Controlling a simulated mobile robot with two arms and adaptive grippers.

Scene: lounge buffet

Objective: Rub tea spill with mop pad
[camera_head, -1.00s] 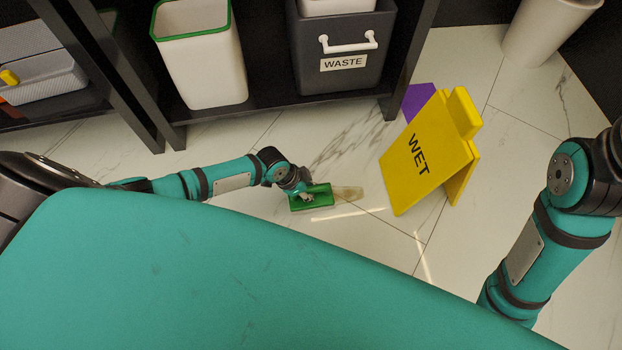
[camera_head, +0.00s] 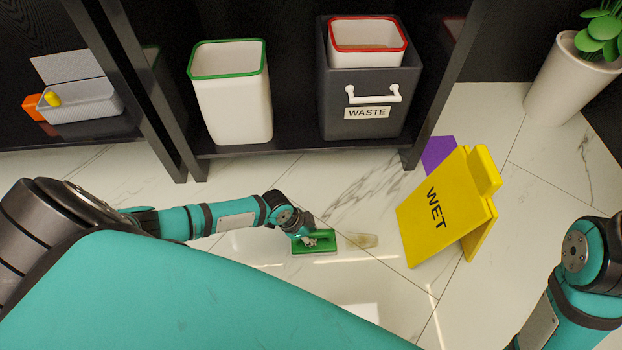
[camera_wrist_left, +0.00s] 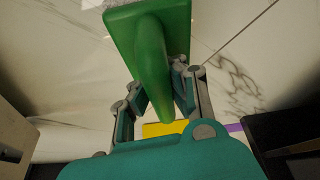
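The green mop pad (camera_head: 314,243) lies on the marble floor with its raised green handle; it also shows in the left wrist view (camera_wrist_left: 119,27). My left gripper (camera_head: 309,239) is over the pad, and in the left wrist view its fingers (camera_wrist_left: 163,92) stand on both sides of the handle, closed on it. The tea spill (camera_head: 363,240) is a small pale brown patch just right of the pad, with a narrow strip of floor between them. My right arm shows at the lower right, but its gripper is out of view.
A yellow WET sign (camera_head: 440,210) stands right of the spill, with a purple item (camera_head: 438,153) behind it. A green-rimmed white bin (camera_head: 233,100) and a grey WASTE bin (camera_head: 368,90) stand on the low black shelf behind. A potted plant (camera_head: 563,75) is at the back right.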

